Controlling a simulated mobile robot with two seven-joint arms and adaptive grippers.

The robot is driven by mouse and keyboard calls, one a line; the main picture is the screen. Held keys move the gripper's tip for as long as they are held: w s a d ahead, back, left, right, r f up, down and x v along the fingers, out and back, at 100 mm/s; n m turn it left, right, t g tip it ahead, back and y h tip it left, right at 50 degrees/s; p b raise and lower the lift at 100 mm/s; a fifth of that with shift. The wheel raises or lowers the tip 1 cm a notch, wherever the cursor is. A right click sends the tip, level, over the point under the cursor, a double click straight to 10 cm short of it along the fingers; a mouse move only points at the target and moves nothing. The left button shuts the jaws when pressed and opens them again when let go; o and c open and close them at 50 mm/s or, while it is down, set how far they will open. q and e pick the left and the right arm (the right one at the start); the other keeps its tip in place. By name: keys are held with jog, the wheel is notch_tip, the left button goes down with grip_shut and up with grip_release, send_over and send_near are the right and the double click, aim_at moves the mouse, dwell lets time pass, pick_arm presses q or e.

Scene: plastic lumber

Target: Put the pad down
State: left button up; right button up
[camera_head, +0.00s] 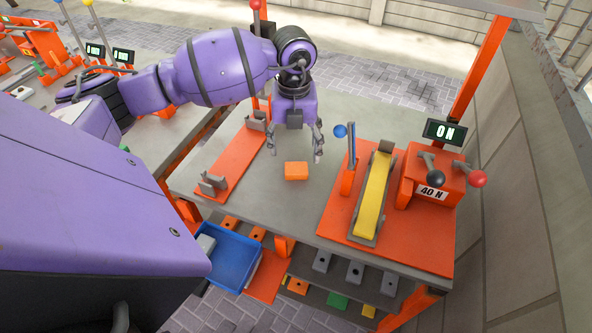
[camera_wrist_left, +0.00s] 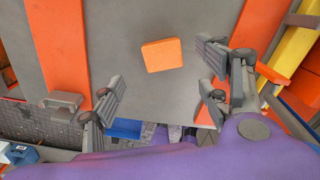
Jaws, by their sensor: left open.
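The pad, an orange block (camera_head: 296,171), lies flat on the grey table (camera_head: 300,213) between two orange base plates. My left gripper (camera_head: 296,153) is above the table just behind the pad, its fingers spread wide and empty. In the left wrist view the pad (camera_wrist_left: 162,55) lies on bare table, beyond the gap between the open fingertips (camera_wrist_left: 160,75). No finger appears to touch it. My right gripper is not in view.
An orange plate with grey clamps (camera_head: 232,165) is left of the pad. A yellow belt unit (camera_head: 371,198) with a blue-knobbed lever (camera_head: 347,160) stands right, beside a "40 N" box (camera_head: 432,180). A blue bin (camera_head: 236,258) hangs at the front. A wall (camera_head: 515,150) borders the right.

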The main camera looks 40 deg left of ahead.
aim_at(296, 168)
pick_arm(q)
jog(key=shift+d+f, duration=0.15)
jog(key=shift+f, duration=0.75)
notch_tip(296, 168, down, 5)
jog(key=shift+w+p, duration=0.15)
jog(key=shift+p, duration=0.15)
jog(key=c, duration=1.4)
jog(key=shift+o, duration=0.2)
jog(key=shift+r, duration=0.1)
jog(key=shift+r, duration=0.5)
notch_tip(296, 168, up, 2)
jog(key=shift+r, duration=0.25)
jog(key=s+a+r, duration=0.1)
jog(key=s+r, duration=0.8)
jog(key=s, duration=0.5)
jog(key=shift+r+p, duration=0.2)
jog(key=shift+p, duration=0.2)
